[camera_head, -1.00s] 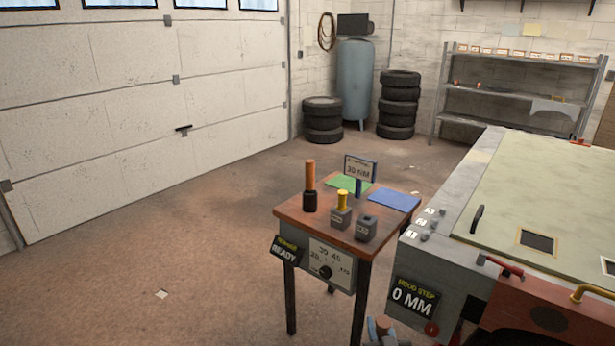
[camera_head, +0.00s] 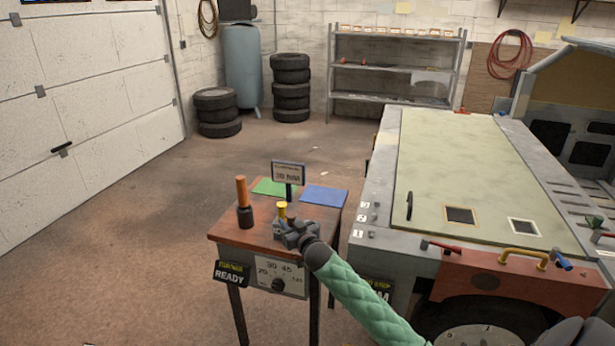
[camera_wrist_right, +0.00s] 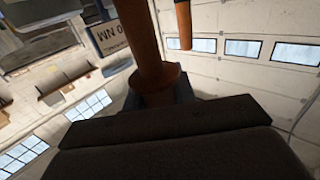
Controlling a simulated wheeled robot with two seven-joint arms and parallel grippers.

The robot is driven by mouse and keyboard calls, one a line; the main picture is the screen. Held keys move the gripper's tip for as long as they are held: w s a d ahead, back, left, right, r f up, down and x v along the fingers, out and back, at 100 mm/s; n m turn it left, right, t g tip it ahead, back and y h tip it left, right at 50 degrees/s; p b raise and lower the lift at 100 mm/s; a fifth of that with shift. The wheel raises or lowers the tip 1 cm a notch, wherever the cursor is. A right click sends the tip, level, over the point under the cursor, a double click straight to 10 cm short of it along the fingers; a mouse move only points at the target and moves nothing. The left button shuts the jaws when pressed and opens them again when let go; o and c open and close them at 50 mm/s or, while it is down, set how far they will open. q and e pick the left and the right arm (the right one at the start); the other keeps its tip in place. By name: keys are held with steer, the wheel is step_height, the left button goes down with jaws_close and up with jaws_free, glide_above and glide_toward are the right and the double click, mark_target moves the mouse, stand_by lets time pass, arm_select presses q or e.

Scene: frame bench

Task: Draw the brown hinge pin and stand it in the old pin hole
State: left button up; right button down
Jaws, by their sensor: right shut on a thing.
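That view is upside down, so the pin's long shank points down from the gripper. The gripper hides the pin and most of the grey hole block under it in the head view. I cannot tell whether the pin tip is in a hole. My left gripper is not in view.
An orange-handled tool (camera_head: 242,193) stands on the bench top (camera_head: 225,232). A blue pad (camera_head: 325,196), a green pad (camera_head: 275,187) and a "30 NM" sign (camera_head: 288,173) are behind. The vehicle hood (camera_head: 470,165) is to the right. Floor at left is clear.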

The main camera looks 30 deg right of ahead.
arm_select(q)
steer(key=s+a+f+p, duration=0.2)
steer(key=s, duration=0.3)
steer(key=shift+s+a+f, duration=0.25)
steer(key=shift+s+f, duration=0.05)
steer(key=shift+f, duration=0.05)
arm_select(e)
steer(key=w+d+r+m+h, duration=0.1)
steer(key=w+d+r, duration=0.4)
steer(key=d+r, duration=0.3)
steer(key=d, duration=0.3)
steer(key=shift+w+r+h, duration=0.2)
steer(key=shift+r+h, duration=0.05)
steer(key=shift+h, duration=0.05)
